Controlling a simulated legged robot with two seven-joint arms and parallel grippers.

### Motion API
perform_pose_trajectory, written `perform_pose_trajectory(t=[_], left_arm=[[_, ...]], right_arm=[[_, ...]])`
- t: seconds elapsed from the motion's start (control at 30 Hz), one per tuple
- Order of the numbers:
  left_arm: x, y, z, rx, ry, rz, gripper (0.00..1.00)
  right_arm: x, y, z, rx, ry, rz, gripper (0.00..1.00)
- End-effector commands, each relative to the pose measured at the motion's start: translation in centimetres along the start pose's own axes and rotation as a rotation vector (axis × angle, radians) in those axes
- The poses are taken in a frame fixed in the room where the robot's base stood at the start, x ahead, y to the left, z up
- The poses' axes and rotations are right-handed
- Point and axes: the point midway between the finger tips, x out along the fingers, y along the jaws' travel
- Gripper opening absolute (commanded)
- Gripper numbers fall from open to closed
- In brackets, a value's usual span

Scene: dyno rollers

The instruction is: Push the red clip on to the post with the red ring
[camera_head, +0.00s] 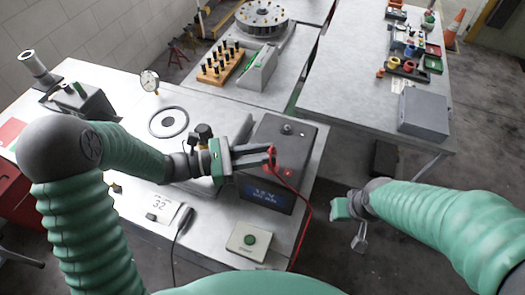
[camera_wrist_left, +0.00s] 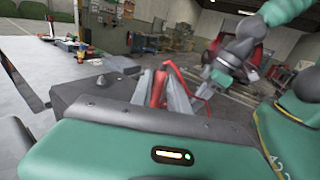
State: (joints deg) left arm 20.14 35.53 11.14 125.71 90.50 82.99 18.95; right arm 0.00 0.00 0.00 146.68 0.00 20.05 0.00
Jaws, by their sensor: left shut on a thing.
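My left gripper (camera_head: 268,156) is shut on the red clip (camera_head: 272,153), above the dark box with a lit blue display (camera_head: 266,196). A red wire (camera_head: 306,203) runs from the clip area down past the box's right side. In the left wrist view the red clip (camera_wrist_left: 157,88) sits between the finger ends of the left gripper (camera_wrist_left: 160,95). A small red spot (camera_head: 288,172) on the box top, just right of the fingertips, may be the ringed post; its shape is too small to tell. My right gripper (camera_head: 352,218) is off the table's right side, apart from the box; its jaw opening is unclear.
A silver knob (camera_head: 287,128) stands on the box's far part. A green-button box (camera_head: 249,239) is near the front edge. A dial gauge (camera_head: 150,81) and a flat black ring (camera_head: 168,122) are to the left.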

Motion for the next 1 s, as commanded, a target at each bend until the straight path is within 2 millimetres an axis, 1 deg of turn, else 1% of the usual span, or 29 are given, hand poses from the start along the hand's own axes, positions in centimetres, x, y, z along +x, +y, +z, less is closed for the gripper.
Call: perform_pose_trajectory(t=[0.33,0.37,0.53,1.0], left_arm=[[0.0,0.0,-0.69,-0.001,0.0,0.0,0.0],[0.01,0.0,-0.65,0.0,0.0,0.0,0.23],[0.01,-0.01,-0.61,0.0,0.0,0.0,0.45],[-0.1,0.01,-0.63,0.0,0.0,0.0,0.46]], right_arm=[[0.34,0.0,0.08,0.0,0.0,0.0,0.36],[0.3,0.0,0.07,0.0,0.0,0.0,0.36],[0.28,0.0,0.06,0.0,0.0,0.0,0.36],[0.31,0.0,0.07,0.0,0.0,0.0,0.36]])
